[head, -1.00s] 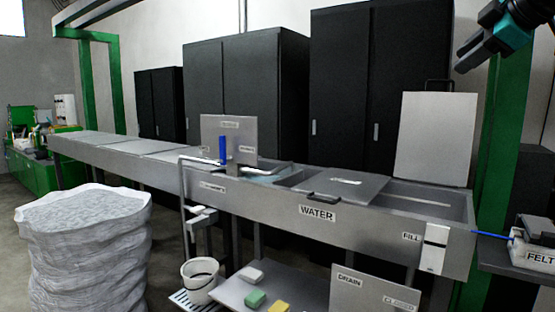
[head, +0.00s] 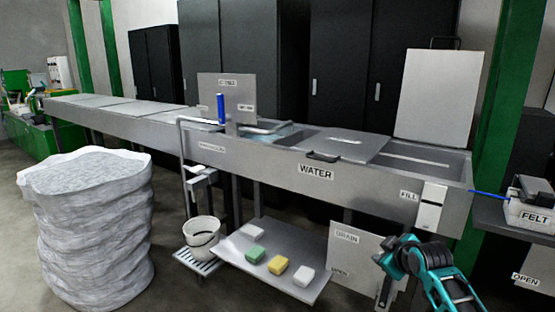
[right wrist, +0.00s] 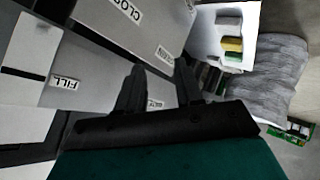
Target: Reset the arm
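My right arm enters from the lower right of the head view, teal and black. Its gripper (head: 384,294) points down in front of the white-grey drain panel (head: 350,255). In the right wrist view, its two black fingers (right wrist: 160,66) stand apart with nothing between them. My left gripper is not in view.
The long metal water trough (head: 260,155) crosses the room. A low shelf (head: 270,268) holds several coloured blocks. A white bucket (head: 202,236) stands left of it, near a large pale sack stack (head: 95,225). Floor between sack and bucket is clear.

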